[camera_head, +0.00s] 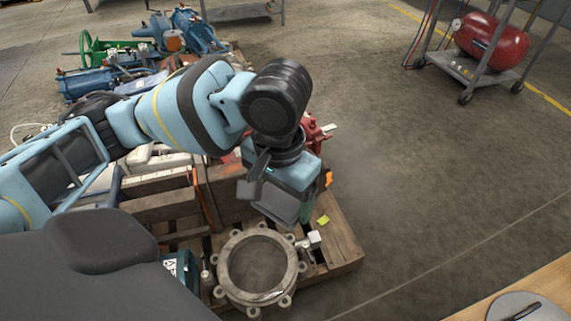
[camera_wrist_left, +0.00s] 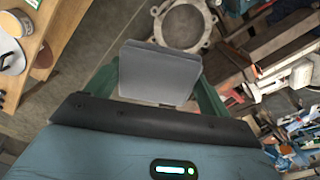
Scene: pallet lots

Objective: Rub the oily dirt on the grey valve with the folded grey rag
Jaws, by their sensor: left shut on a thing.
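The grey valve (camera_head: 221,270) is a round, lugged ring with a darker middle, lying at the near end of a wooden pallet; its ring also shows at the top of the left wrist view (camera_wrist_left: 157,24). I cannot clearly make out the oily dirt on it. My left gripper (camera_head: 292,217) is above and just behind the valve in the head view. Its green fingers (camera_wrist_left: 158,92) are shut on the folded grey rag (camera_wrist_left: 158,70), a flat grey pad. The rag appears apart from the valve. My right gripper is not in view.
Wooden blocks and a red part (camera_head: 314,133) share the pallet (camera_head: 340,238). Blue and green machinery (camera_head: 100,50) stands at the far left. A red tank on a cart (camera_head: 490,42) is at the far right. A wooden table (camera_head: 552,280) is at lower right; the floor between is clear.

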